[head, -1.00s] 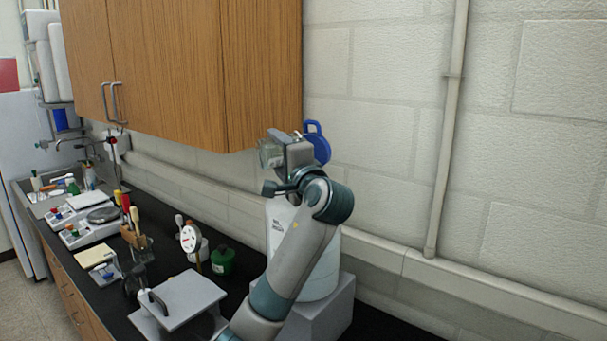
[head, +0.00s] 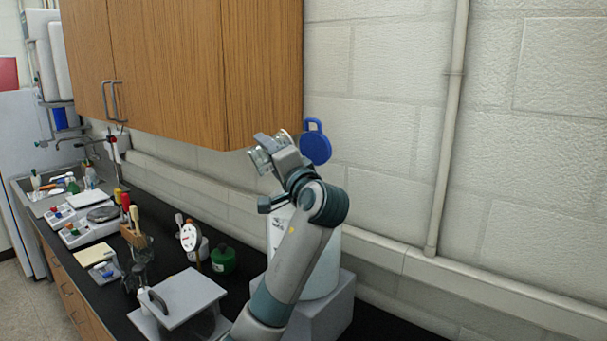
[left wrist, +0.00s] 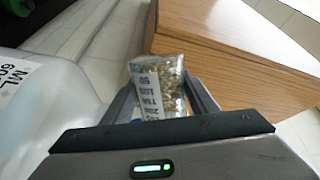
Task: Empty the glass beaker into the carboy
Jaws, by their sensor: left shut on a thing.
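The glass beaker (head: 262,160) is held tilted above and a little left of the carboy in the head view. In the left wrist view the beaker (left wrist: 158,85) shows printed marks and a speckled brownish look. My left gripper (head: 275,152) is shut on it, with a finger on each side in the left wrist view (left wrist: 160,95). The carboy (head: 322,265) is a whitish jug on a grey block, partly hidden by my left arm; its blue lid (head: 316,147) stands open. The carboy's mouth is hidden. My right gripper is not in view.
A wooden wall cabinet (head: 185,75) hangs close to the left of the beaker. A grey plate (head: 187,298), a green container (head: 223,260) and a dial gauge (head: 190,237) stand left of the carboy. Balances and tools crowd the bench further back.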

